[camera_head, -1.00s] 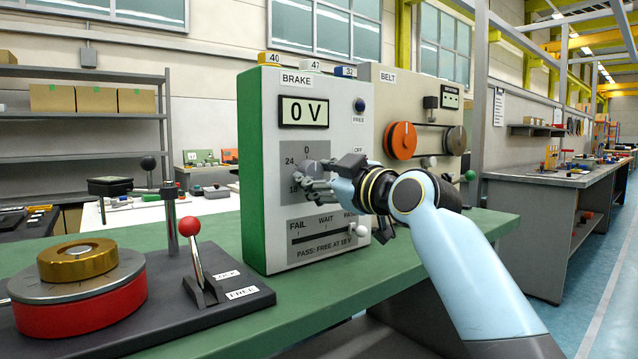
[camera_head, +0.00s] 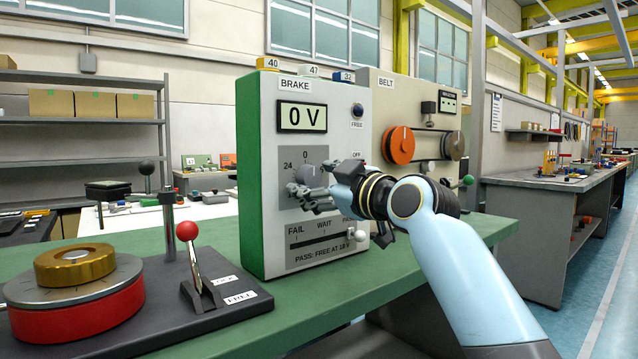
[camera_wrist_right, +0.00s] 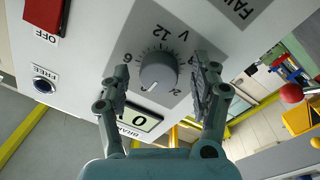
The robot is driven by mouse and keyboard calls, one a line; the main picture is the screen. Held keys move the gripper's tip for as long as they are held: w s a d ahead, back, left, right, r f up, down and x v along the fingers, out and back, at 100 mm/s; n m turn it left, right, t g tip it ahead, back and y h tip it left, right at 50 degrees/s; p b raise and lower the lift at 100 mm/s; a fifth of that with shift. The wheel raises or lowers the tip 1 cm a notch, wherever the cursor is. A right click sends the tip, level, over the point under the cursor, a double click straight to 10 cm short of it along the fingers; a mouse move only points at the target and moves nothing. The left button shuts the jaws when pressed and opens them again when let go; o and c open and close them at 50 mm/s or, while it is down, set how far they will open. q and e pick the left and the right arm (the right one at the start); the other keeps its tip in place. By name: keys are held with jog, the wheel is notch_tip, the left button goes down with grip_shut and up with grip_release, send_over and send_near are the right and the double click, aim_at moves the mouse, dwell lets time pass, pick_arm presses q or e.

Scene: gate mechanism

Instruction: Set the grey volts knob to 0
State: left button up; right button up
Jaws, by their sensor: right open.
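The grey volts knob (camera_head: 309,174) sits on the white front of the BRAKE box (camera_head: 335,110), inside a darker dial plate with printed numbers. In the right wrist view the knob (camera_wrist_right: 158,72) shows whole, its light pointer mark on the side towards the display. The display (camera_head: 302,116) reads 0 V. My right gripper (camera_head: 308,193) is open in front of the dial, just below the knob in the head view. In the right wrist view its fingers stand apart on either side of the knob, with gaps showing. My left gripper is not in view.
Below the dial is a FAIL/WAIT/PASS slider with a white knob (camera_head: 359,236). A blue FREE button (camera_head: 358,110) is at the upper right. A red-tipped lever (camera_head: 187,231) and a brass-topped disc (camera_head: 75,264) stand at the left. The BELT unit (camera_head: 430,120) stands behind.

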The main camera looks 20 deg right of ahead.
jog(key=v, duration=1.2)
